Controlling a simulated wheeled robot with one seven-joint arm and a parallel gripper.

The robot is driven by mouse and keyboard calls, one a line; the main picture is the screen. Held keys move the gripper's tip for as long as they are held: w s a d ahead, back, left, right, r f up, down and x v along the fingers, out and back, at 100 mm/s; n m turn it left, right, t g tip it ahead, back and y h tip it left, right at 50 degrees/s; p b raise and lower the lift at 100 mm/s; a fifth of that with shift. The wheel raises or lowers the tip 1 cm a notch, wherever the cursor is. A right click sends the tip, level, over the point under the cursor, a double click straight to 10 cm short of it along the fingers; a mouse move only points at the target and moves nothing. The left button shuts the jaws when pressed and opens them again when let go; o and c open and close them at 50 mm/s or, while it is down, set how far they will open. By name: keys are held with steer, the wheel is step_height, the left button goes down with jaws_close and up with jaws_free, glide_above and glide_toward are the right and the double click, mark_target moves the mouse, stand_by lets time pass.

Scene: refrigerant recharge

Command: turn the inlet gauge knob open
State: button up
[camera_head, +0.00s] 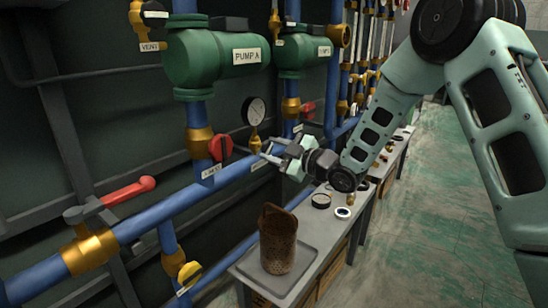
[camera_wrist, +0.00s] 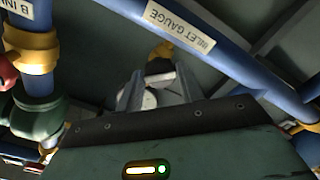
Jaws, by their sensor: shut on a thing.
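The inlet gauge shows in the head view as a round dial (camera_head: 256,111) on a brass fitting (camera_head: 255,142) above the blue pipe. My gripper (camera_head: 267,150) reaches in from the right, with its fingertips at the foot of this fitting. In the wrist view, my gripper's fingers (camera_wrist: 156,90) are shut on a small pale round part, the inlet gauge knob (camera_wrist: 150,99). The fingers hide much of the knob, so its turned angle cannot be told. A brass piece (camera_wrist: 162,50) shows just beyond them, near the "INLET GAUGE" label (camera_wrist: 180,28) on the blue pipe.
A red valve handle (camera_head: 220,148) sits close left of my gripper. A red lever (camera_head: 128,191) is further left. Green Pump A (camera_head: 213,57) is above. A bench (camera_head: 303,281) below carries a brown container (camera_head: 278,240) and small parts. The floor at right is clear.

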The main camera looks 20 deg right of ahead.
steer(key=shift+d+n, duration=0.1)
steer(key=shift+n, duration=0.3)
steer(key=shift+n+b, duration=0.3)
steer(key=shift+b, duration=0.4)
steer(key=shift+n+b, duration=0.3)
steer(key=n+b, duration=0.2)
steer(key=b, duration=0.1)
steer(key=shift+n, duration=0.3)
steer(key=shift+n+b, duration=0.3)
steer(key=shift+b, duration=0.2)
steer(key=shift+r, duration=0.1)
